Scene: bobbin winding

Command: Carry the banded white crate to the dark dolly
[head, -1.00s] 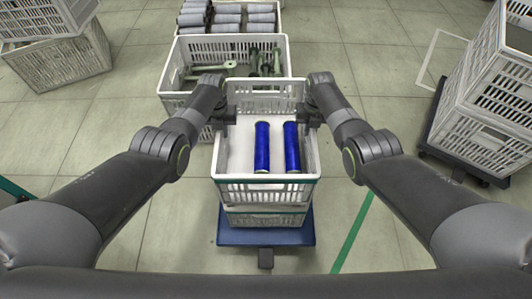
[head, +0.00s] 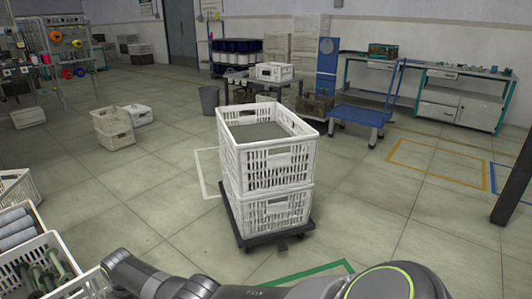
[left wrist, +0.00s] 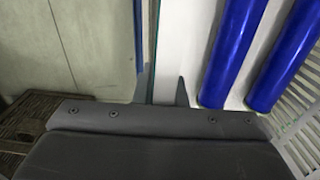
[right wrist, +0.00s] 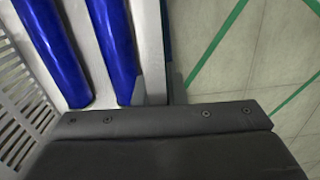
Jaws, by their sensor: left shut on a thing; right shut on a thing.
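The banded white crate (left wrist: 300,105) shows in part in both wrist views, with two blue bobbins (left wrist: 233,50) lying inside it. My left gripper (left wrist: 182,92) is shut on one side wall, where a thin green band edge shows. My right gripper (right wrist: 172,85) is shut on the opposite wall of the crate (right wrist: 25,90). This crate is out of the head view. In the head view the dark dolly (head: 278,241) stands near the middle of the floor. It bears two stacked white crates, a lower one (head: 268,215) and an upper one (head: 262,177), the upper with a grey surface inside.
A white floor outline (head: 208,180) lies behind the dolly and a green floor line (head: 315,270) in front. Crates with spools (head: 40,275) stand at the lower left. A dark post (head: 515,190) stands at the right. A blue trolley (head: 355,115) is farther back. Open floor surrounds the dolly.

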